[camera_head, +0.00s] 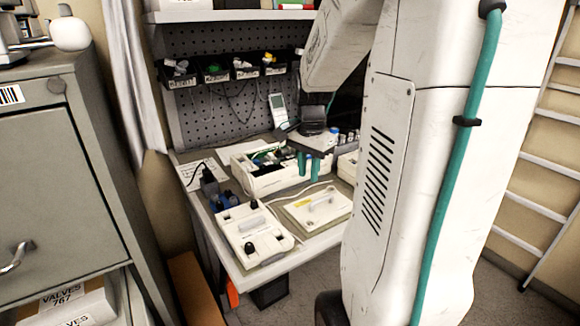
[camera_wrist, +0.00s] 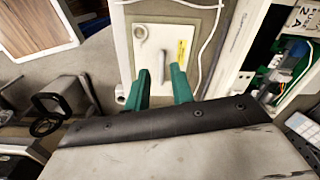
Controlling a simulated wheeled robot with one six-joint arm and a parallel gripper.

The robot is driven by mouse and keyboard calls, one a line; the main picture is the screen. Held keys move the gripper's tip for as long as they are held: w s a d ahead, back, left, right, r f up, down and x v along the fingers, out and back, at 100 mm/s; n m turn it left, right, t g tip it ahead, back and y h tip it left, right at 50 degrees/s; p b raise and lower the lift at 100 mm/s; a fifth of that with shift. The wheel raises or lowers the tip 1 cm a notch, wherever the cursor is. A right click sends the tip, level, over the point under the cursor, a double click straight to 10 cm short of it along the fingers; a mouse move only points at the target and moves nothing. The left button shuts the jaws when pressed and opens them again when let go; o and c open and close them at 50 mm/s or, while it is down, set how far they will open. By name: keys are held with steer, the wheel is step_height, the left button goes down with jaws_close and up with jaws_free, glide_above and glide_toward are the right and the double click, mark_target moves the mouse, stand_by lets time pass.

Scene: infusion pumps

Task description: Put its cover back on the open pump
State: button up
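The cover (camera_head: 318,209) is a flat cream plate with a raised handle and a yellow label. It lies on the front of the bench. In the wrist view the cover (camera_wrist: 148,30) lies beyond my fingers, its handle (camera_wrist: 160,66) showing between the two tips. The open pump (camera_head: 262,184) stands behind it, with green boards and wires exposed; part of it shows at the right of the wrist view (camera_wrist: 288,78). My gripper (camera_head: 305,168) has green fingers pointing down in front of the open pump. The fingers (camera_wrist: 159,76) are apart and empty; their height above the cover is unclear.
A closed pump (camera_head: 254,230) with black knobs sits left of the cover. A thin white cable runs around the cover. Pegboard bins (camera_head: 245,68) hang behind. My arm hides the bench's right side.

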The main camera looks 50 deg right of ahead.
mark_target(322, 194)
steer(key=d+f+m, duration=0.1)
steer(key=d, duration=0.1)
steer(key=d+f+m, duration=0.1)
steer(key=d, duration=0.1)
steer(key=d+f+m, duration=0.1)
steer(key=shift+s+d, duration=0.25)
steer(key=shift+d, duration=0.15)
steer(key=shift+f, duration=3.7)
steer(key=shift+c, duration=0.3)
jaws_close()
